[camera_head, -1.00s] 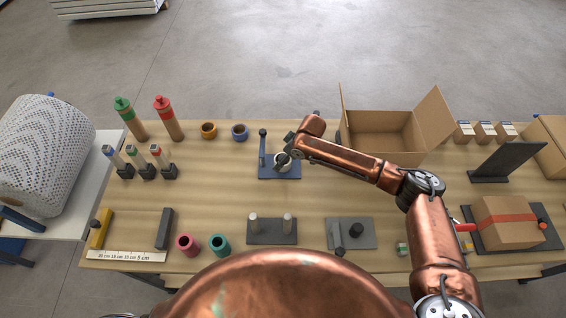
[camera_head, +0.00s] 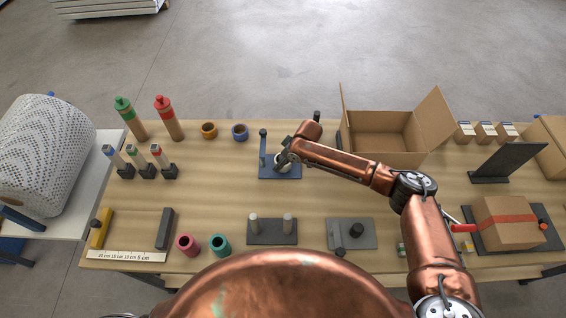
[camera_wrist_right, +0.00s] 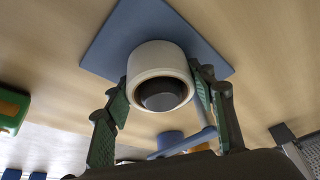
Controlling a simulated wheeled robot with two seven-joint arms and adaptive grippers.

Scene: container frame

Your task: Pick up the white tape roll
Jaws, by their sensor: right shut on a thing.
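The white tape roll (camera_wrist_right: 158,65) is in the middle of the right wrist view, with a dark round core showing in its hole. It is over a blue base plate (camera_wrist_right: 108,57); I cannot tell whether it touches the plate. My right gripper (camera_wrist_right: 160,92) is shut on the roll, with one green-padded finger on each side. In the head view the roll (camera_head: 283,162) is partly hidden by the right gripper (camera_head: 284,158), over the blue plate (camera_head: 282,174). A dark upright post (camera_head: 263,146) stands at the plate's left. My left gripper is not in view.
Orange (camera_head: 209,130) and blue (camera_head: 240,132) rolls lie behind to the left. Red (camera_head: 186,244) and teal (camera_head: 219,245) rolls are near the front edge. A two-post stand (camera_head: 272,239) is in front. An open cardboard box (camera_head: 385,150) stands at the right.

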